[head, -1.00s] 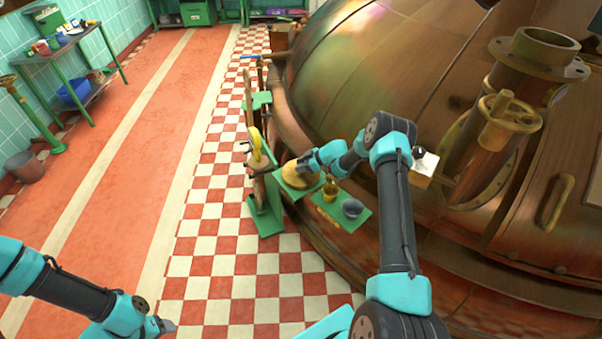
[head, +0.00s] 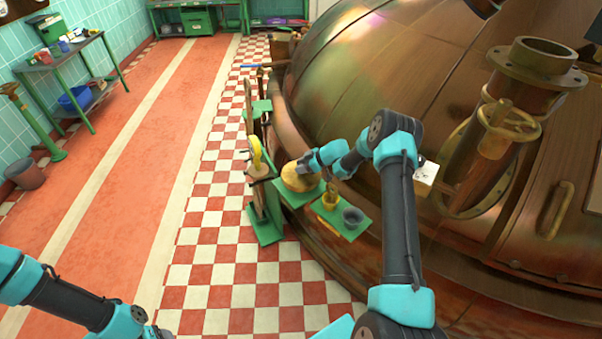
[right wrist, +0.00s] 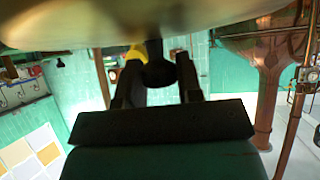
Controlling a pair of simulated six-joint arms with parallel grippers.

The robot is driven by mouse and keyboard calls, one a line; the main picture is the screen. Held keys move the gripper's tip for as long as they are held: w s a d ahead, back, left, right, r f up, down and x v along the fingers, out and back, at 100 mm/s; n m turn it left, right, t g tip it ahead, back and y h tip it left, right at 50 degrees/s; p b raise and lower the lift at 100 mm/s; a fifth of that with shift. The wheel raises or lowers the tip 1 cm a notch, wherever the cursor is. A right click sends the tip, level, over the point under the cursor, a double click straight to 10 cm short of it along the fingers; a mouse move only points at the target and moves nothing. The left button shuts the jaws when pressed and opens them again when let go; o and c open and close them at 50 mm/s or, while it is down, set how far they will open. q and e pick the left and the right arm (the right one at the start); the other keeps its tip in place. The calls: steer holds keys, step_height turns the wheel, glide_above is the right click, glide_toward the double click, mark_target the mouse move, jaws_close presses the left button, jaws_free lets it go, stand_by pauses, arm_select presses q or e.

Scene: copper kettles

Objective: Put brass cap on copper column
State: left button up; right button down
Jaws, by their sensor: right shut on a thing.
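The brass cap (head: 298,178) is a round golden dome at the green shelf beside the big copper kettle. My right gripper (head: 307,164) is shut on it. In the right wrist view the cap (right wrist: 150,22) fills the top edge, and its dark knob (right wrist: 158,70) sits between my two fingers. I cannot tell whether the cap touches the shelf. A flanged copper column (head: 545,58) with an open top rises from the kettle at the right, well away from the cap. My left gripper (head: 158,333) is at the bottom edge, partly cut off; its jaws are unclear.
Green shelves (head: 340,217) hold a small brass cup (head: 329,199) and a grey cup (head: 352,217). The copper kettle (head: 400,65) bulges behind my right arm. The tiled floor (head: 215,270) at left is clear.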

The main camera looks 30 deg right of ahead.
step_height(320, 180, up, 6)
steer(key=shift+f, duration=0.15)
stand_by(0.7)
